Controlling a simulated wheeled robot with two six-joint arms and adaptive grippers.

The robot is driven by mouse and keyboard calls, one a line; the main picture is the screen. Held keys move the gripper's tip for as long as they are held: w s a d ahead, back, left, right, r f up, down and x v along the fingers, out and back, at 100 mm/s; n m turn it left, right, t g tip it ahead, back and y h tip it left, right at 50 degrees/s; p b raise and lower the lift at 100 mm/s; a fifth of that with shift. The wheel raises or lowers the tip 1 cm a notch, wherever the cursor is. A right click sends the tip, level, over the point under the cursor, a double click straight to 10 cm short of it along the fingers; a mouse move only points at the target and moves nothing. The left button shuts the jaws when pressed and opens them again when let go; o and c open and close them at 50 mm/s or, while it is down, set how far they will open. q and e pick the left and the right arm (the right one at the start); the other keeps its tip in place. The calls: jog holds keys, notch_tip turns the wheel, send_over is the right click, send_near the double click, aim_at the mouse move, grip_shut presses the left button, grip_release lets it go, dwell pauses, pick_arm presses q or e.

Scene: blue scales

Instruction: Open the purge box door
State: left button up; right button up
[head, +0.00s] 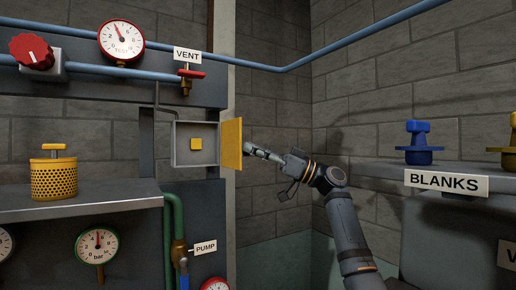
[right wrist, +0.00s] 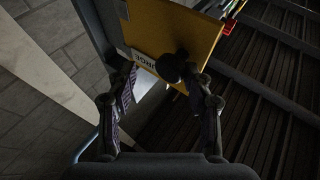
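The purge box (head: 181,158) is a small grey box on the panel, with a yellow block (head: 196,144) inside. Its yellow door (head: 231,143) stands open, swung out on the right side of the box. My right gripper (head: 252,149) is at the door's outer face, to its right. In the right wrist view the door (right wrist: 185,35) carries a white label and a round black knob (right wrist: 171,68). The fingers of my right gripper (right wrist: 158,85) are spread apart near the knob; I cannot tell whether one touches it. My left gripper is not in view.
A blanks shelf (head: 380,172) with a blue blank (head: 418,143) stands to the right of my arm. A left shelf (head: 80,201) holds a yellow perforated canister (head: 53,178). A vent valve (head: 187,76) sits above the box, and a green pipe (head: 176,215) runs below it.

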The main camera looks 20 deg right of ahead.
jog(key=shift+w+f, duration=0.25)
jog(key=shift+r, duration=0.1)
notch_tip(320, 180, up, 10)
dwell(0.5)
dwell(0.4)
